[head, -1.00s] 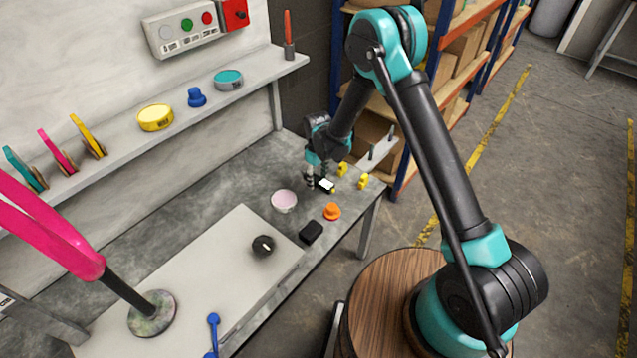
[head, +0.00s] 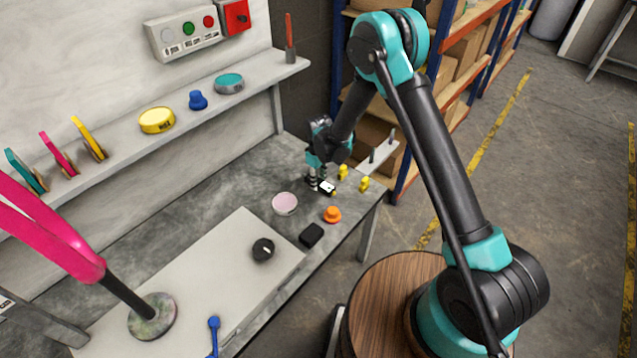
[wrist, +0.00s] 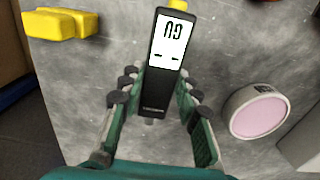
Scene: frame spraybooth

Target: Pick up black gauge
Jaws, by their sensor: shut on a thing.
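The black gauge (wrist: 158,90) is a slim black body with a white display face, seen in the wrist view between my fingers. In the head view its white face (head: 327,187) shows near the right end of the grey bench. My gripper (wrist: 152,93) is shut on the gauge, with the fingers on both sides of its lower body and the display end sticking out beyond them. In the head view my gripper (head: 319,181) is low over the bench top. I cannot tell whether the gauge touches the bench.
A pink-topped round tin (wrist: 257,110) stands right of my gripper in the wrist view. Yellow blocks (wrist: 60,24) lie at the upper left. In the head view an orange knob (head: 332,214) and a black block (head: 311,235) are near the bench's front edge.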

